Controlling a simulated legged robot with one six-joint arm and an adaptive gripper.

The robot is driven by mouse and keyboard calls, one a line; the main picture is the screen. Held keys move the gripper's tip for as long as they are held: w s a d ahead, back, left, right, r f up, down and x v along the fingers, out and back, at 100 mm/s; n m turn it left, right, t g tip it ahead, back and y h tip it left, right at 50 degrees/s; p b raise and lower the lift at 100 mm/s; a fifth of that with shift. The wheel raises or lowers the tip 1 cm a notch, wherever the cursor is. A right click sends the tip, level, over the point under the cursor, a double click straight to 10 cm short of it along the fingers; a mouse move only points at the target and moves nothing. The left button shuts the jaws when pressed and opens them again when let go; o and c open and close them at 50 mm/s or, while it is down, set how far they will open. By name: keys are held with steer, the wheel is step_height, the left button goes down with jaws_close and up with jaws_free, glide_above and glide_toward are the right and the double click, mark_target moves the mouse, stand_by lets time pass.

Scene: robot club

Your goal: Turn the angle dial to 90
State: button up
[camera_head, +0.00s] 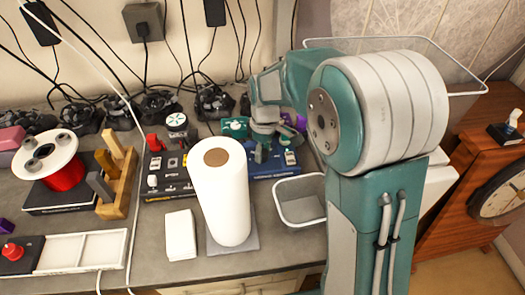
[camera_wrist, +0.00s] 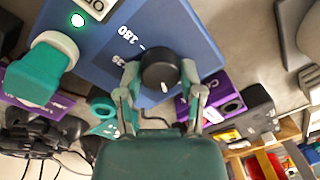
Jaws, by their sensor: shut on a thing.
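The angle dial (camera_wrist: 159,66) is a round black knob with a short white pointer mark, on a blue box (camera_wrist: 205,50). In the wrist view the mark points down the picture, toward my gripper's palm. White numbers 180 and 135 show on the panel to the left of the knob; 90 cannot be made out. My gripper (camera_wrist: 160,76) has one finger on each side of the knob and is shut on it. In the head view the blue box (camera_head: 288,171) stands behind the paper roll, with my gripper (camera_head: 262,150) over it; the dial is hidden there.
A white paper roll (camera_head: 222,200) stands in front of the blue box. A grey bin (camera_head: 300,200) is to its right, and a black control box (camera_head: 167,183) to its left. In the wrist view, a teal knob (camera_wrist: 38,75) and a lit green button (camera_wrist: 78,20) are left of the dial.

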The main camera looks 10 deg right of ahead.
steer(key=m, duration=0.6)
steer(key=shift+f+m, duration=0.1)
steer(key=shift+m, duration=0.2)
steer(key=m, duration=0.5)
steer(key=shift+s+m+t, duration=0.15)
steer(key=shift+m+t, duration=0.15)
steer(key=shift+m, duration=0.1)
steer(key=o, duration=1.2)
steer(key=shift+c, duration=0.2)
